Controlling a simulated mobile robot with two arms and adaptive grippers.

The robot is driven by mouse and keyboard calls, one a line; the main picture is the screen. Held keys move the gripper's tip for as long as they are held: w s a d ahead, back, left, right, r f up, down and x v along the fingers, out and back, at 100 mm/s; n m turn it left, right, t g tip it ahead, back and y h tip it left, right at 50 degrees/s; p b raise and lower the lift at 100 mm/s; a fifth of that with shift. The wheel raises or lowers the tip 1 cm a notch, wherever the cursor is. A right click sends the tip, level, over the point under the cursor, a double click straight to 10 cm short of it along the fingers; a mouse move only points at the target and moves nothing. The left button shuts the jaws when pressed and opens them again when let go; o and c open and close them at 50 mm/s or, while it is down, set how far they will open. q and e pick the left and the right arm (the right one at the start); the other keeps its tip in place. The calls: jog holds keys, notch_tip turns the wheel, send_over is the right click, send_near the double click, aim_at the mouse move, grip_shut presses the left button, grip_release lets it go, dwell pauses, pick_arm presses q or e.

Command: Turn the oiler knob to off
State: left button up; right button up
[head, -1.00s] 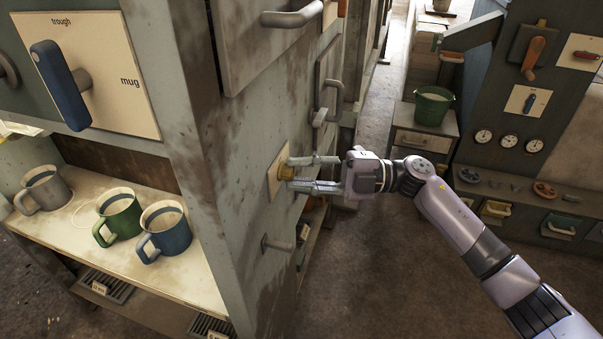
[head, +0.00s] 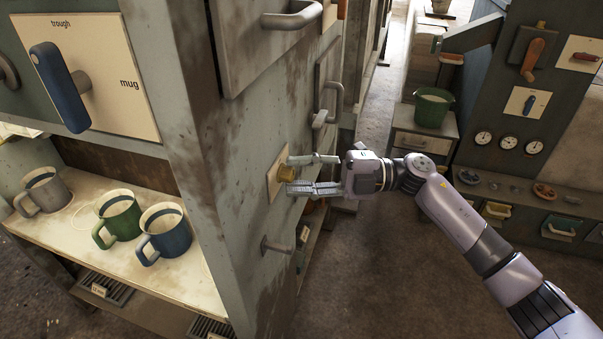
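A small brass-yellow knob (head: 287,173) sits on a cream plate (head: 273,178) on the side wall of the grey cabinet. No label on this plate is readable from here, so I cannot confirm it is the oiler knob. My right gripper (head: 291,174) points left at the wall, with its fingers spread above and below the knob. The fingers look open, and I cannot tell whether any of them touches the knob. My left gripper is not in view.
A blue lever (head: 60,87) on a plate marked "trough" and "mug" is on the cabinet front. Several mugs stand on the shelf (head: 90,228) below. Bar handles (head: 292,17) and a peg (head: 278,245) stick out near my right gripper.

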jog(key=shift+o, duration=0.7)
jog(key=shift+d, duration=0.1)
jog(key=d, duration=1.1)
jog(key=shift+w+d+f, duration=0.4)
dwell(0.6)
